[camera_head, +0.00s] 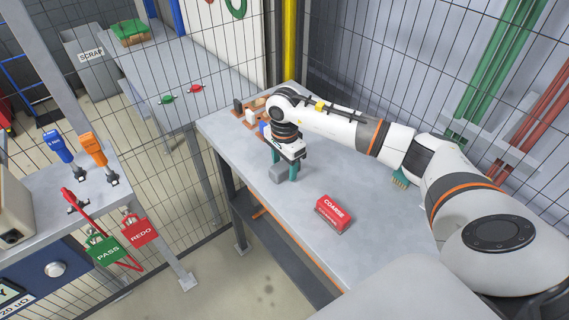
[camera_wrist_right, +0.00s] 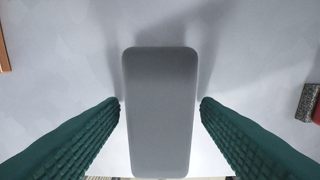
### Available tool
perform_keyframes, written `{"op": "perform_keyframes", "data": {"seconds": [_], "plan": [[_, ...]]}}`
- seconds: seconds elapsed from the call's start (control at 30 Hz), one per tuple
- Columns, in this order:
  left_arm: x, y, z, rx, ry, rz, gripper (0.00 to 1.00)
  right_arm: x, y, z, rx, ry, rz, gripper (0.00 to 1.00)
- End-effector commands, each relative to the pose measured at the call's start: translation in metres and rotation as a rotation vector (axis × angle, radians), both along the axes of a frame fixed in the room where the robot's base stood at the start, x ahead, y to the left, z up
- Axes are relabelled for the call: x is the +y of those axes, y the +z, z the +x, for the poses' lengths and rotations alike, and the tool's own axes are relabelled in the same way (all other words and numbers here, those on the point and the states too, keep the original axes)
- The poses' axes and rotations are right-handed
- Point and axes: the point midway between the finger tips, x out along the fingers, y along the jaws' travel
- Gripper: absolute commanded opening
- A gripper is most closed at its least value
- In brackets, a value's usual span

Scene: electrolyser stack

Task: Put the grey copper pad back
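The grey copper pad (camera_head: 277,174) is a rounded block lying on the grey workbench (camera_head: 235,125). It fills the middle of the right wrist view (camera_wrist_right: 160,125), long side running up and down. My right gripper (camera_head: 284,168) points down at it, with one green ribbed finger on each side. In the wrist view the right gripper (camera_wrist_right: 159,102) is open, with a narrow gap between each finger and the pad. My left gripper is not in view.
A wooden holder (camera_head: 248,128) with small blocks stands behind the gripper, partly hidden by it. A red COARSE block (camera_head: 334,213) lies in front on the bench. A green-bristled brush (camera_head: 401,180) lies near my right arm. Wire fencing borders the bench.

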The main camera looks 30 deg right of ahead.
Motion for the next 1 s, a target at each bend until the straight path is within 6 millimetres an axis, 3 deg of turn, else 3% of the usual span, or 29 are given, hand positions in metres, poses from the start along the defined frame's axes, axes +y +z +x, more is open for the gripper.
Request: {"op": "perform_keyframes", "data": {"seconds": [0.37,0.47,0.8,1.0], "plan": [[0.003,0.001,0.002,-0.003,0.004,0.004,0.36,0.000,0.005,0.001,-0.002,0.000,0.000,0.58],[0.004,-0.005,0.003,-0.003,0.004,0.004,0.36,-0.001,0.018,0.001,-0.005,-0.001,-0.001,0.58],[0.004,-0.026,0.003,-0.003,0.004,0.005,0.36,0.000,0.091,0.001,-0.006,0.000,-0.001,0.58],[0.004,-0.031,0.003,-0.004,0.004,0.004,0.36,0.000,0.116,0.000,-0.002,-0.001,0.000,0.58]]}}
